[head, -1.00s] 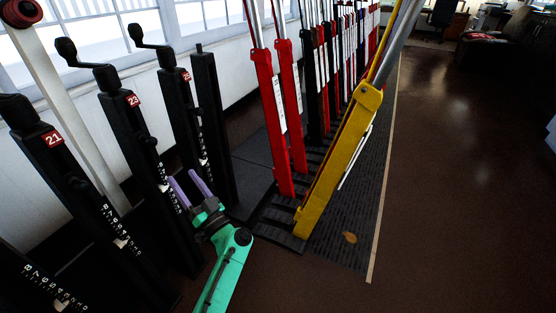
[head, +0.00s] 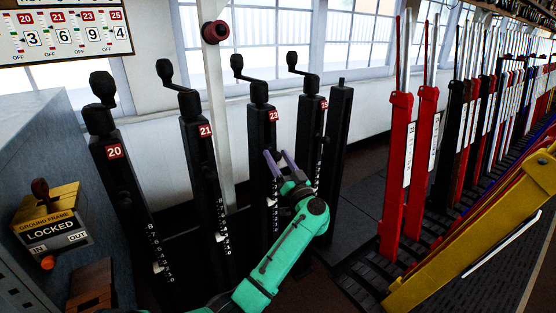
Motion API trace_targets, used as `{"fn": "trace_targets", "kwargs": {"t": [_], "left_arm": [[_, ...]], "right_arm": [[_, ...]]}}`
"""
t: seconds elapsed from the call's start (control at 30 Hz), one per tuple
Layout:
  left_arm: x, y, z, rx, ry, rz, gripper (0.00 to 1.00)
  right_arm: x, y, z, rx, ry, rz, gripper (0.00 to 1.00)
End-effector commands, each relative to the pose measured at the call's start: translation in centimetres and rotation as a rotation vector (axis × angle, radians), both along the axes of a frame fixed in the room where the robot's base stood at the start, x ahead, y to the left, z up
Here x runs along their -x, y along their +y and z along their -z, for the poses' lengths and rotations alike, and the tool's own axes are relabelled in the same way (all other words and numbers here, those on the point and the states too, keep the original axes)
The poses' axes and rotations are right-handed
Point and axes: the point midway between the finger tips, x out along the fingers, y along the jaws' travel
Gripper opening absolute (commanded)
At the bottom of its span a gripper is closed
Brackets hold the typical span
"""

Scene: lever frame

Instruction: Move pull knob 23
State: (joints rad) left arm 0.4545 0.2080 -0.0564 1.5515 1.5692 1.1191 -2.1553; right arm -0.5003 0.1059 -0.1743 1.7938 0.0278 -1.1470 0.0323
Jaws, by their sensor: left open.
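The black post 23 (head: 259,134) stands upright with a red number plate (head: 273,115) near its top and a black crank handle (head: 237,62) above. Its pull knob is not clearly visible; the front of the post is partly hidden by my gripper. My left gripper (head: 278,156) has two purple fingers, spread apart and empty, pointing up in front of post 23 below the plate. I cannot tell whether a finger touches the post. My right gripper is not in view.
Similar posts 20 (head: 113,170), 21 (head: 202,160) and 25 (head: 311,125) stand beside it. Red levers (head: 396,170) and a yellow lever (head: 470,240) are at the right. A box marked LOCKED (head: 50,236) is at the lower left.

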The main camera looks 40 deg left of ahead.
Motion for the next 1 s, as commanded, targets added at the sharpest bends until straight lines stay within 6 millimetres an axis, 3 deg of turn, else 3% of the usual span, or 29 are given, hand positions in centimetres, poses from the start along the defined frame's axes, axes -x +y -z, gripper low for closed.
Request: {"fn": "trace_targets", "kwargs": {"t": [0.27, 0.3, 0.4, 0.47, 1.0], "left_arm": [[-0.17, 0.43, -0.17, 0.0, 0.001, 0.001, 0.66], [-0.17, 0.42, -0.16, 0.0, 0.001, 0.001, 0.59], [-0.17, 0.41, -0.16, 0.0, 0.001, 0.001, 0.2], [-0.16, 0.4, -0.15, 0.0, 0.001, 0.001, 0.0], [-0.17, 0.37, -0.12, 0.0, 0.001, 0.001, 0.0]], "right_arm": [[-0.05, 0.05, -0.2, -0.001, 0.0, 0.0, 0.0], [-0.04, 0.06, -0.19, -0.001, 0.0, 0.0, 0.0], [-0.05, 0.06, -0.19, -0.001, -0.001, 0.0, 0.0], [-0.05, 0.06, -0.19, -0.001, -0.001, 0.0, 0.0], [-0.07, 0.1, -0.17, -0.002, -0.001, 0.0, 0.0]]}}
